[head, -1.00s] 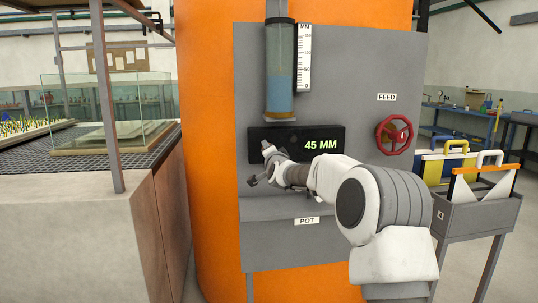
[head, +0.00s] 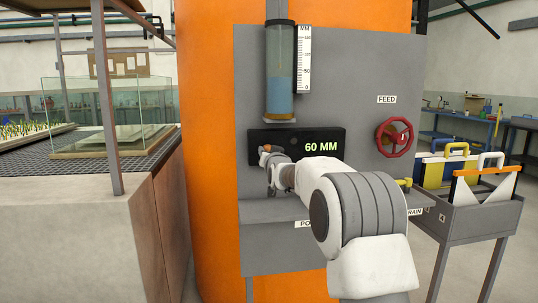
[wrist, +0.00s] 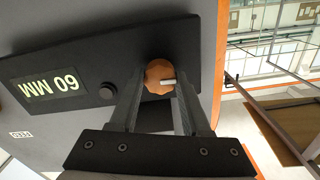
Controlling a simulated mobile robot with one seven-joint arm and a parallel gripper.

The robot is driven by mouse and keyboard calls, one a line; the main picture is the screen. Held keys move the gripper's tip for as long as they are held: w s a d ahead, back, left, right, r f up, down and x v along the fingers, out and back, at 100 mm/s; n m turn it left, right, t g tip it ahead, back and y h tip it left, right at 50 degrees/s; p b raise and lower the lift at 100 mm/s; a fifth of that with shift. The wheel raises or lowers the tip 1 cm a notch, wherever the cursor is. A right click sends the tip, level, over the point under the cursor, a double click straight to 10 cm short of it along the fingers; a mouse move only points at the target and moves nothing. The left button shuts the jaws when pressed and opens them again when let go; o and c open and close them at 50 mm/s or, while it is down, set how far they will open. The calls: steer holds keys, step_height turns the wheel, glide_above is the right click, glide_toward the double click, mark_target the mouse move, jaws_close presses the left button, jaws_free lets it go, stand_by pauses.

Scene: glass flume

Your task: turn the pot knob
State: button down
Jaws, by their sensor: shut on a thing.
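The orange lobed knob (wrist: 158,77) with a white pointer mark sits on the black display panel in the wrist view. My gripper (wrist: 162,86) is shut on it, one finger on each side. In the head view the knob (head: 265,148) shows as a small orange spot at the panel's left, partly hidden by my gripper (head: 268,158). The display (head: 321,147) reads 60 MM in green. The POT label (head: 303,224) on the lower ledge is partly covered by my arm.
A red FEED handwheel (head: 394,137) is on the grey panel to the right. A yellow valve handle (head: 404,182) shows behind my arm. A clear water tube (head: 281,70) with a scale hangs above the display. A black button (wrist: 106,91) sits beside the knob.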

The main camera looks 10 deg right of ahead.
steer(key=shift+n, duration=0.4)
steer(key=shift+c, duration=1.9)
jaws_free()
steer(key=s, duration=1.7)
steer(key=shift+s+p, duration=0.2)
steer(key=shift+p, duration=0.1)
